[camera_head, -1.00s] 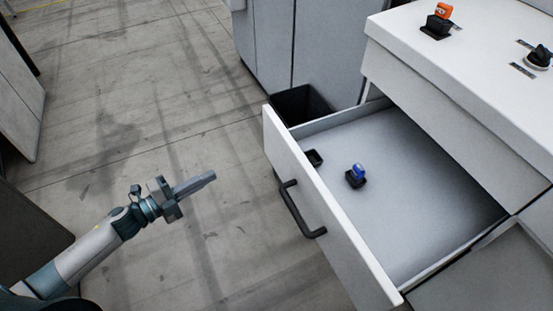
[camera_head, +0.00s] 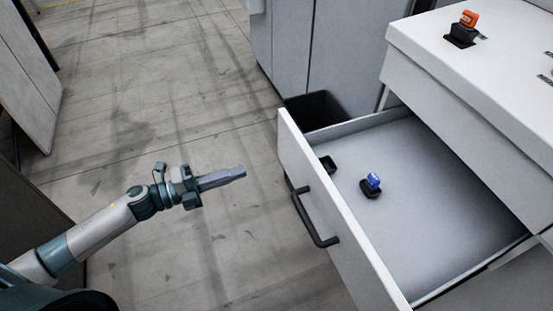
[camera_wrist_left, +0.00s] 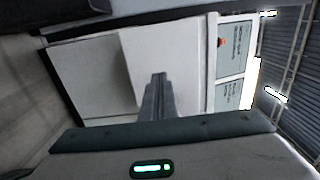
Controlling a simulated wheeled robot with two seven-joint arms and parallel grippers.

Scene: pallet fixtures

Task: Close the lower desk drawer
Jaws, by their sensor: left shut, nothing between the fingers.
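The open desk drawer (camera_head: 345,225) is white and pulled far out of the white desk (camera_head: 465,85) at the right of the head view. Its front has a black bar handle (camera_head: 313,222). A blue item in a black holder (camera_head: 371,186) and a small empty black holder (camera_head: 327,165) sit inside. My left gripper (camera_head: 243,172) is shut and empty, to the left of the drawer front and apart from it. In the left wrist view the shut fingers (camera_wrist_left: 157,95) point at a pale panel, which I cannot surely identify. My right gripper is not in view.
An orange item in a black holder (camera_head: 464,30) stands on the desk top. A black bin (camera_head: 315,108) stands behind the drawer, by grey cabinets (camera_head: 325,50). Bare concrete floor (camera_head: 150,110) lies open left of the drawer.

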